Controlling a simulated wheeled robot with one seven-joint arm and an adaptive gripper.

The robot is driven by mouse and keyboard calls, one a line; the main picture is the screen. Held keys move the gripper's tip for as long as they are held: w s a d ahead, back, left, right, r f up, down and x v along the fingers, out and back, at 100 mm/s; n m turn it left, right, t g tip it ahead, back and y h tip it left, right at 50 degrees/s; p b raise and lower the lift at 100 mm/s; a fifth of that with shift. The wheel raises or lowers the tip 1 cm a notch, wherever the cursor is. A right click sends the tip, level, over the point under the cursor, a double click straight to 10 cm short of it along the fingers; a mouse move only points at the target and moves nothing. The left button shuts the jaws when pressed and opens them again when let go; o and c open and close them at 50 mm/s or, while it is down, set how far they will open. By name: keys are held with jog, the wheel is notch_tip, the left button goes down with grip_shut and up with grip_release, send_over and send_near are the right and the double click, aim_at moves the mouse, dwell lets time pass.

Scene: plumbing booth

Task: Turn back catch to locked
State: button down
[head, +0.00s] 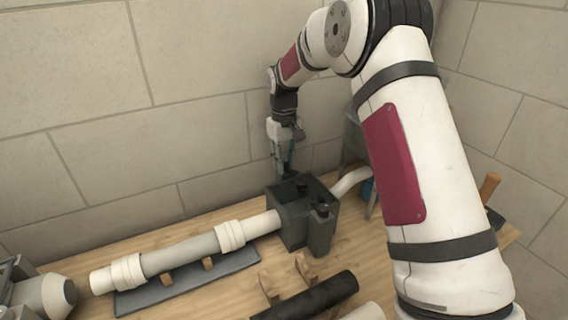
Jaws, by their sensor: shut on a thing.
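A dark grey open-topped box (291,225) stands on the wooden bench, with pale pipes meeting its left and right sides. A front catch (322,210) with a dark knob shows at its near right corner. My gripper (287,173) points down at the box's back edge. It is shut on the back catch, which the fingers and the dark box mostly hide. I cannot tell the catch's angle from this view.
A pale pipe with collars (185,254) runs left from the box over a dark mat (215,277). A black pipe (312,298) lies on wooden supports in front. My arm covers much of the right side. The tiled wall (120,150) is close behind.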

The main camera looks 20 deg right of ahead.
jog(key=m+b, duration=0.1)
jog(key=m, duration=0.5)
jog(key=shift+m, duration=0.3)
dwell(0.4)
jog(key=c, duration=1.3)
grip_release()
notch_tip(320, 180, up, 12)
jog(key=shift+a+f, duration=0.1)
